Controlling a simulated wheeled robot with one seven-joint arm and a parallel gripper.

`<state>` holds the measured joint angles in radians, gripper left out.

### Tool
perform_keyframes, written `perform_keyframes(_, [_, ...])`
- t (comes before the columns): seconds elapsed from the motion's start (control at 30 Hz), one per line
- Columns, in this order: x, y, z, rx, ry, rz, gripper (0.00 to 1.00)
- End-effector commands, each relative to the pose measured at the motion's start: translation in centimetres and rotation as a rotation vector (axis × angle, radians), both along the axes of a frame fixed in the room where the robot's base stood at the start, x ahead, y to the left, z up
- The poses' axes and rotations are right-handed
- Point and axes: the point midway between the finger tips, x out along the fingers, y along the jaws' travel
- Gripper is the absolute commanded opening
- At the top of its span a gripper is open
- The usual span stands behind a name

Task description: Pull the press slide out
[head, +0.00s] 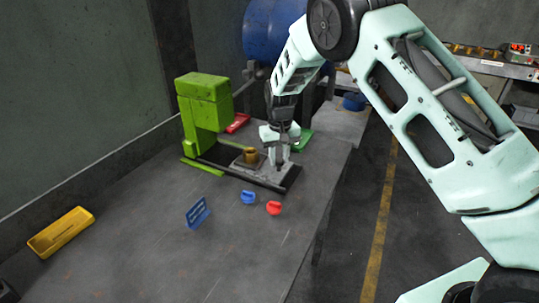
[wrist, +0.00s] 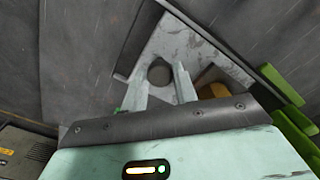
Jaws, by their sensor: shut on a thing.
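The green press (head: 204,110) stands on the grey table, left of my gripper. The press slide (head: 262,172) is a pale, scuffed metal plate between dark rails, extending from the press toward the lower right. It also shows in the wrist view (wrist: 193,48). A brass cylinder (head: 250,156) stands on the slide; the wrist view shows it partly hidden behind my gripper. My gripper (head: 277,160) points down at the slide's outer part. In the wrist view its fingers (wrist: 164,80) are on either side of a dark round knob (wrist: 159,72) on the slide, shut on it.
A blue knob (head: 248,197), a red knob (head: 273,208) and a blue sign (head: 197,213) are in front of the slide. A yellow tray (head: 61,232) is at left. Red (head: 237,122) and green (head: 302,141) trays lie behind. The table's front is mostly clear.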

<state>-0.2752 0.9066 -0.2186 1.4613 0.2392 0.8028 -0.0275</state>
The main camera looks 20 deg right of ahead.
Motion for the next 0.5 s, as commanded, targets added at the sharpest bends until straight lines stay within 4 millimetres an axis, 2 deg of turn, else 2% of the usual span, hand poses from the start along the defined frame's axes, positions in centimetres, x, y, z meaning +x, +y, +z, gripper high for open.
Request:
perform_keyframes(0.4, [-0.28,-0.34,0.17,0.001,-0.006,0.003,0.00])
perform_keyframes(0.43, [-0.27,-0.34,0.17,0.001,-0.007,0.003,0.34])
perform_keyframes(0.5, [-0.27,-0.33,0.16,0.001,-0.007,0.003,0.50])
